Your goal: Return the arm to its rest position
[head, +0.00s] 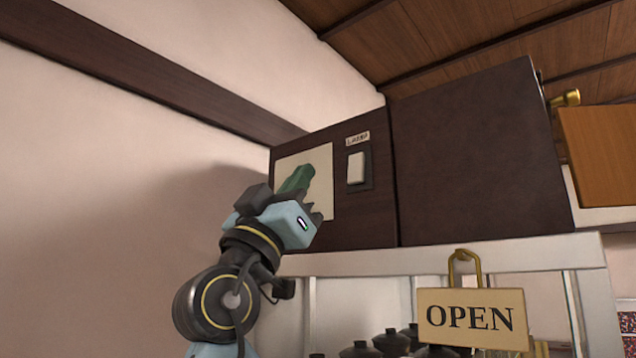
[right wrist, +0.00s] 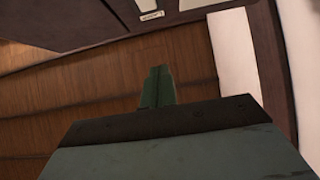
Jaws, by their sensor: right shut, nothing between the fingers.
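My right arm rises from the bottom of the head view, and its gripper (head: 314,216) is raised in front of the dark cabinet panel. The gripper is shut and empty. In the right wrist view, the shut green fingers (right wrist: 158,88) show against brown wooden boards, with nothing between them. In the head view the gripper lies just left of and below a white switch (head: 357,168) with a small label (head: 358,138) above it; I cannot tell the gap in depth. My left gripper is out of view.
A dark cabinet (head: 480,150) stands to the right of the arm, with a brass knob (head: 566,97) beside it. An OPEN sign (head: 473,318) hangs below, near several dark lidded pots (head: 390,341). The pale wall at left is clear.

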